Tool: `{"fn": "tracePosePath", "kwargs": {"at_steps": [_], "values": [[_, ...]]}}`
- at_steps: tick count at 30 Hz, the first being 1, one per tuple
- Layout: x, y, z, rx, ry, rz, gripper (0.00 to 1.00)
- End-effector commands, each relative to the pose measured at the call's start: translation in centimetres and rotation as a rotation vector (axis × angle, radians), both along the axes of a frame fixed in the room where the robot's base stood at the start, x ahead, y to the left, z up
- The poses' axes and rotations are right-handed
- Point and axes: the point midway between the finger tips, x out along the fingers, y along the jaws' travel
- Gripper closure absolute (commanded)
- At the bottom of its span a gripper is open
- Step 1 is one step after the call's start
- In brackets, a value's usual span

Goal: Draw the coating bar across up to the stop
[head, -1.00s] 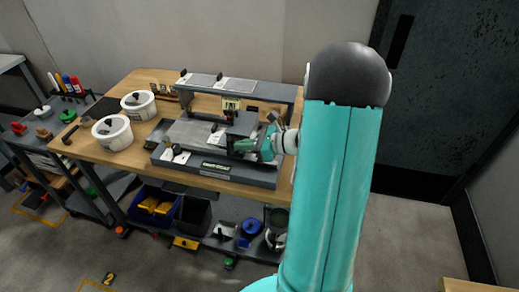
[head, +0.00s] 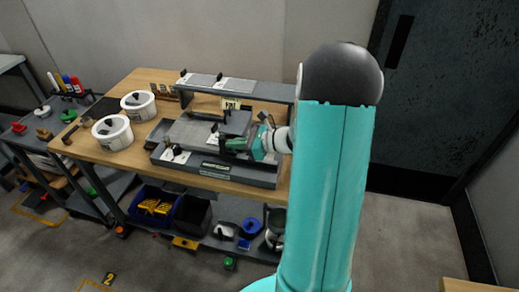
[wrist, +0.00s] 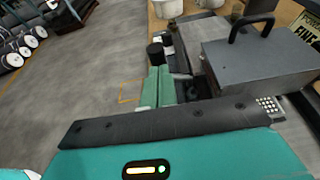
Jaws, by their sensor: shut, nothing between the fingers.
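The coating rig (head: 215,172) is a dark grey base with a lighter flat bed (head: 185,132) on the bench. A grey block with a black bow handle (head: 237,121) sits across the bed; it looks like the coating bar, and it fills the upper right of the wrist view (wrist: 262,62). My gripper (head: 224,143) is shut and empty, low along the block's near side. In the wrist view my closed teal fingers (wrist: 160,72) are left of the block, with a black knob (wrist: 155,52) just beyond them. Whether they touch the block is hidden. A pale fitting with dark knobs (head: 174,154) is at the rig's left end.
A raised grey shelf (head: 270,94) stands behind the bed, with a tag reading FINE (head: 231,103) below it. Two white tubs (head: 113,132) (head: 139,105) are left on the wooden bench (head: 146,78). Bins (head: 155,202) sit on the lower shelf.

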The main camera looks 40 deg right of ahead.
Motion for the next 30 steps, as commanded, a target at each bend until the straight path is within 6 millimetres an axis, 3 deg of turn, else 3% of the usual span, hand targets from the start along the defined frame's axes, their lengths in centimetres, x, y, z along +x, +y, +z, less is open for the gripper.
{"fn": "tracePosePath", "kwargs": {"at_steps": [14, 30], "values": [[0.8, 0.7, 0.0, 0.001, 0.000, 0.002, 1.00], [-2.0, -1.6, 0.0, 0.000, 0.000, -0.002, 1.00]]}}
